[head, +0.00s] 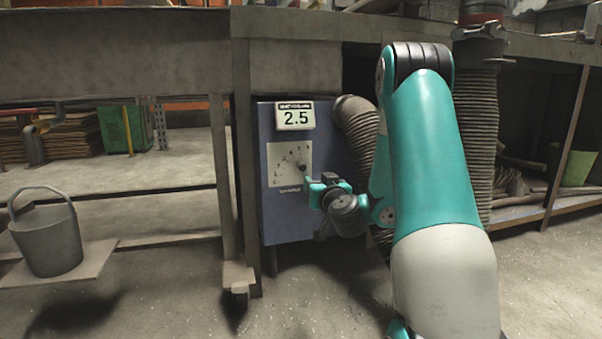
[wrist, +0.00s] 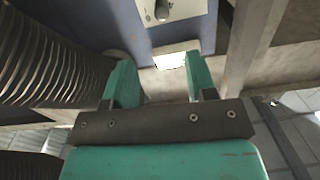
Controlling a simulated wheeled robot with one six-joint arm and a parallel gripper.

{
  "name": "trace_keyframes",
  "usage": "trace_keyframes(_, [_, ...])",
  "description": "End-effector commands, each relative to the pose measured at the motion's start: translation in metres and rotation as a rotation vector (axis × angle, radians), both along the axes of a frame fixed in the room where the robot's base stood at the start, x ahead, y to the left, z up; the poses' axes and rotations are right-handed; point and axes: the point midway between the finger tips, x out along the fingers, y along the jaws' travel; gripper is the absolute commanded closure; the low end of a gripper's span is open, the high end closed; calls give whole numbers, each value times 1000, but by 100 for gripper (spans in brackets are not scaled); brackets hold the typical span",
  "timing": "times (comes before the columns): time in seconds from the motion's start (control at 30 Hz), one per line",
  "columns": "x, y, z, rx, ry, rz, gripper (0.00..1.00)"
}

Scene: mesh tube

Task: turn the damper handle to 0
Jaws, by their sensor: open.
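The damper handle (head: 301,165) is a small dark knob on a pale dial plate (head: 275,174) with number marks, on the front of a blue box (head: 286,218). A display (head: 294,116) above the dial reads 2.5. My gripper (head: 312,188) is just right of and below the handle in the head view and partly overlaps the box front. In the wrist view my gripper (wrist: 159,62) has its two teal fingers wide apart with nothing between them. The handle (wrist: 162,11) shows there at the top edge, beyond the fingertips and apart from them. Part of it is cut off.
A ribbed hose (head: 357,124) leaves the box at its upper right; a larger one (head: 477,140) stands right of my arm. A bench leg (head: 242,170) is close left of the box. A grey bucket (head: 47,236) stands on a low board at the left.

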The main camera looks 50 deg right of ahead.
Motion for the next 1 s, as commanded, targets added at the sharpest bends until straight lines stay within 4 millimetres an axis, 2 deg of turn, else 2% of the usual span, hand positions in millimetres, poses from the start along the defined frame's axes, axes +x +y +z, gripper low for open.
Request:
trace_keyframes(0.03, [6, -3, 7, 0, 2, 2, 48])
trace_keyframes(0.23, [32, -18, 10, 0, 2, 5, 48])
trace_keyframes(0.67, [90, -51, 10, -2, 2, 8, 48])
trace_keyframes(1.0, [130, -76, 0, -4, -1, 9, 48])
